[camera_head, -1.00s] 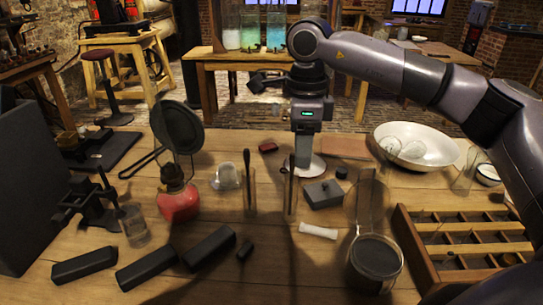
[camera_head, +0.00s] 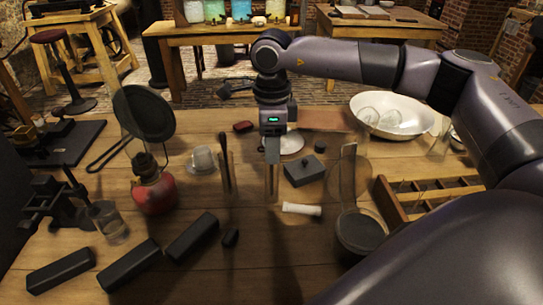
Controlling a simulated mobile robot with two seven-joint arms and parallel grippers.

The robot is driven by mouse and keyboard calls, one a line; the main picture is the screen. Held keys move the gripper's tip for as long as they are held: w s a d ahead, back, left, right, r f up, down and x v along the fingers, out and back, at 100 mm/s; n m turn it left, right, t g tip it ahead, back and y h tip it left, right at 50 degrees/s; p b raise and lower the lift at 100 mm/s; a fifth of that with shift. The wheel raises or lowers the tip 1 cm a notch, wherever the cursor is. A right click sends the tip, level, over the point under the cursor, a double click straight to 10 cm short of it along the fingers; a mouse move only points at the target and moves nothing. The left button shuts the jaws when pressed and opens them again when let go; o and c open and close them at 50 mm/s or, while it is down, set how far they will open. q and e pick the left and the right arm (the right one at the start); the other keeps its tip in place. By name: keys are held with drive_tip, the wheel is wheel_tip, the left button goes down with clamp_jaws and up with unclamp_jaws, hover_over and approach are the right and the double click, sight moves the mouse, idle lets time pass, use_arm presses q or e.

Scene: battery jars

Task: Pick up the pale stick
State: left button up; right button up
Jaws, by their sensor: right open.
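A short, pale white stick (camera_head: 301,209) lies on the wooden table, in front of the grey lidded box. It is the only pale stick I can make out. My right gripper (camera_head: 272,160) points down behind and to the left of it, apart from it. The gripper is open, though its finger gap is hard to see from here. A thin clear glass tube (camera_head: 272,188) shows just below the fingers; I cannot tell whether they touch it. My left gripper is not in view.
A grey box (camera_head: 305,171) and a glass jar with a dark lid (camera_head: 361,231) stand close to the stick. A red burner (camera_head: 154,192), dark blocks (camera_head: 193,236) and a wooden compartment tray (camera_head: 395,207) lie around. The table's front middle is clear.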

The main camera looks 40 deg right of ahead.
clamp_jaws()
drive_tip(key=shift+r, duration=0.1)
